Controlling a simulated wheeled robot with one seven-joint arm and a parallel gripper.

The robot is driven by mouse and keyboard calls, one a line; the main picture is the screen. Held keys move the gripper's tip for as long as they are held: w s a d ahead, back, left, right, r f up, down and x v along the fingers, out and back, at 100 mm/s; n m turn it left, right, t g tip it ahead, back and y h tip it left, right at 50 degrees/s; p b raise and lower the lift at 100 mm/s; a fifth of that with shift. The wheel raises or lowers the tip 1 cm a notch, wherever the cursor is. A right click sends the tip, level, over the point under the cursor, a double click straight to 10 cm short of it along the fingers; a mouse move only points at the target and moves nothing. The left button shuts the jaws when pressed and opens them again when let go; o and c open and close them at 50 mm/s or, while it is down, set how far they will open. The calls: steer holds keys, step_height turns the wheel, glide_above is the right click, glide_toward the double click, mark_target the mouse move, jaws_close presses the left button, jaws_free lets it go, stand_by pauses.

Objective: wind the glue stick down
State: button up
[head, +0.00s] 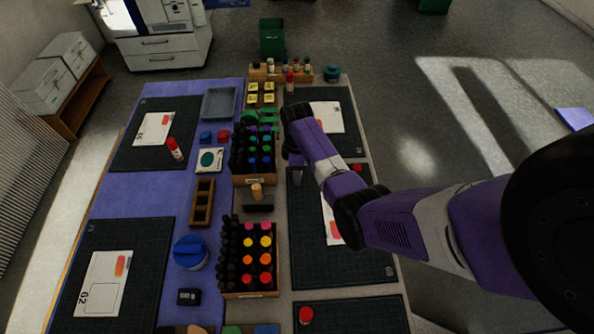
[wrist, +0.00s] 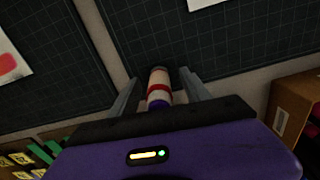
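A pale glue stick (wrist: 159,80) with a red band and a purple lower end stands between the two fingers of my gripper (wrist: 161,74) in the wrist view. A gap shows between the stick and each finger, so my gripper looks open around it. Whether the stick's top is capped, and how far any glue sticks out, is too small to tell. In the head view my gripper (head: 298,170) is low over the right table by the gap between two dark mats; my arm hides the stick there. Another red-and-white glue stick (head: 174,149) stands on the far left mat.
A marker rack (head: 250,181) and another rack (head: 249,294) stand left of my gripper. A wooden block tool (head: 257,193) sits between them. Another red-capped stick (head: 290,82) stands at the back, and a red-topped one (head: 306,315) in front. A dark mat (head: 350,275) has bare room.

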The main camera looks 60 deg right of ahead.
stand_by(0.6)
steer(key=m, duration=0.6)
steer(key=shift+m, duration=0.4)
steer(key=m, duration=0.3)
steer(key=shift+d+m, duration=0.1)
steer(key=shift+m, duration=0.3)
steer(key=m, duration=0.4)
